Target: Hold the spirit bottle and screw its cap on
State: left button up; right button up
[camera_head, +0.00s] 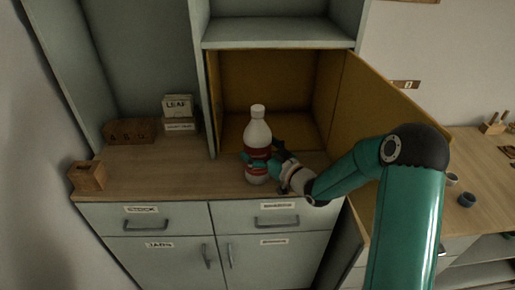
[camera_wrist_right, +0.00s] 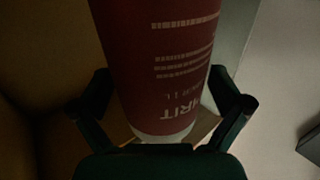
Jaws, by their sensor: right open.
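The spirit bottle (camera_head: 258,137) stands upright on the wooden counter, white with a red label and a white top (camera_head: 258,111). I cannot tell whether that top is a separate cap or part of the bottle. My right gripper (camera_head: 262,166) is at the bottle's lower half, coming in from the right. In the right wrist view the bottle's red label (camera_wrist_right: 160,60) fills the space between the fingers of my right gripper (camera_wrist_right: 165,105), which stand open on either side. My left gripper is not in view.
The counter (camera_head: 150,176) carries a small wooden block (camera_head: 87,175) at the left, a brown box (camera_head: 130,131) and LEAF-labelled boxes (camera_head: 178,108) behind. An open yellow-lined cabinet (camera_head: 270,80) is behind the bottle, its door (camera_head: 375,105) swung out right.

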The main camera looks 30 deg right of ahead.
jog(key=shift+r, duration=0.1)
jog(key=shift+s, duration=0.25)
jog(key=s+d+b, duration=0.1)
jog(key=s+b, duration=0.2)
jog(key=s, duration=0.8)
jog(key=shift+s+d, duration=0.2)
jog(key=shift+d, duration=0.05)
